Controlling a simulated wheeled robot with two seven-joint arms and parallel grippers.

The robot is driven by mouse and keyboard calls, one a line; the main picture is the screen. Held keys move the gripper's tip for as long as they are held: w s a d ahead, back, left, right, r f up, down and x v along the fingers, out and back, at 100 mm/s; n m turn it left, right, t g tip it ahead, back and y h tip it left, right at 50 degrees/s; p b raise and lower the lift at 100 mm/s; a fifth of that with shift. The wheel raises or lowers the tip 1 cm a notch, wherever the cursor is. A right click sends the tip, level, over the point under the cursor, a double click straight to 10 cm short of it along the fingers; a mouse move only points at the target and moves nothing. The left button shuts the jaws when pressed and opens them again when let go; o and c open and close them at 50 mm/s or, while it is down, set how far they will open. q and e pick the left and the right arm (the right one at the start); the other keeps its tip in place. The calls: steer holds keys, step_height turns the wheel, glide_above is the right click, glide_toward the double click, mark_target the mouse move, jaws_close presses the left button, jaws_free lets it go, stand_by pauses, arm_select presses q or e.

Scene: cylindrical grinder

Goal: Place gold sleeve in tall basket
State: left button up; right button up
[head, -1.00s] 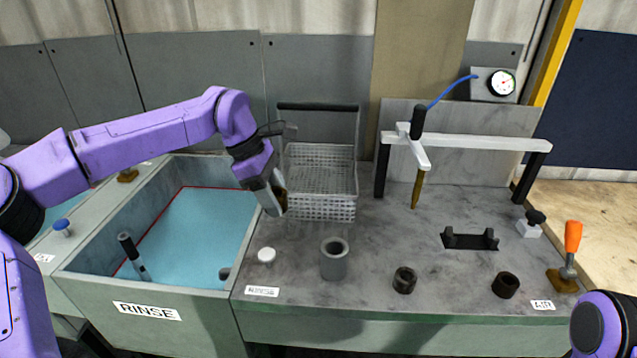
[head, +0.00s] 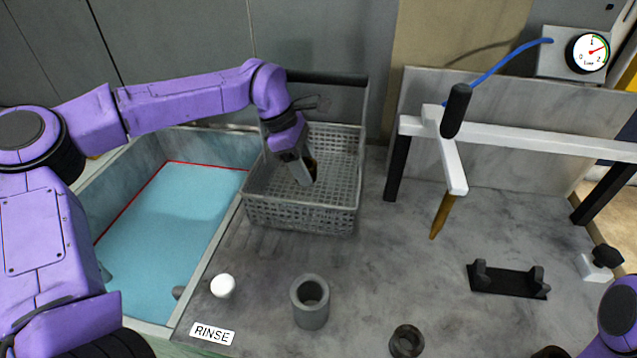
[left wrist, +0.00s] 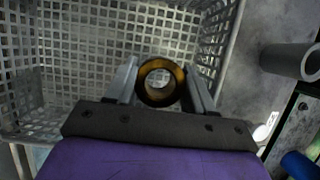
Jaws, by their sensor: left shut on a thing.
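My left gripper (head: 303,174) is shut on the gold sleeve, a short ring with a dark rim. In the left wrist view the gold sleeve (left wrist: 160,81) sits between the two grey fingers, its open end facing the camera. In the head view only a brownish bit of the sleeve (head: 312,166) shows beside the fingers. The tall basket (head: 300,217) is a grey mesh basket with a high black-gripped handle. The gripper is over the basket's opening, and its mesh floor shows behind the sleeve in the wrist view. My right gripper is not in view.
The rinse tank (head: 218,145) with blue liquid is left of the basket. A grey cylinder (head: 312,310), a white knob (head: 223,286) and a dark ring (head: 406,341) stand in front. A white bar frame (head: 540,142) with a gold-tipped probe stands right. Bare bench lies between.

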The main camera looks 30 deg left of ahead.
arm_select(q)
steer(key=f, duration=0.1)
steer(key=s+f, duration=0.1)
steer(key=f+p, duration=0.1)
steer(key=f, duration=0.1)
steer(key=shift+s+a+f, duration=0.1)
steer(key=shift+s, duration=0.2)
steer(key=f, duration=0.2)
steer(key=w+f, duration=0.1)
steer(key=f, duration=0.1)
steer(key=shift+f+p, duration=0.2)
steer(key=shift+p, duration=0.2)
steer(key=shift+s+f, duration=0.1)
steer(key=shift+s, duration=0.2)
steer(key=o, duration=1.3)
steer(key=shift+w+f, duration=0.1)
steer(key=shift+f, duration=0.05)
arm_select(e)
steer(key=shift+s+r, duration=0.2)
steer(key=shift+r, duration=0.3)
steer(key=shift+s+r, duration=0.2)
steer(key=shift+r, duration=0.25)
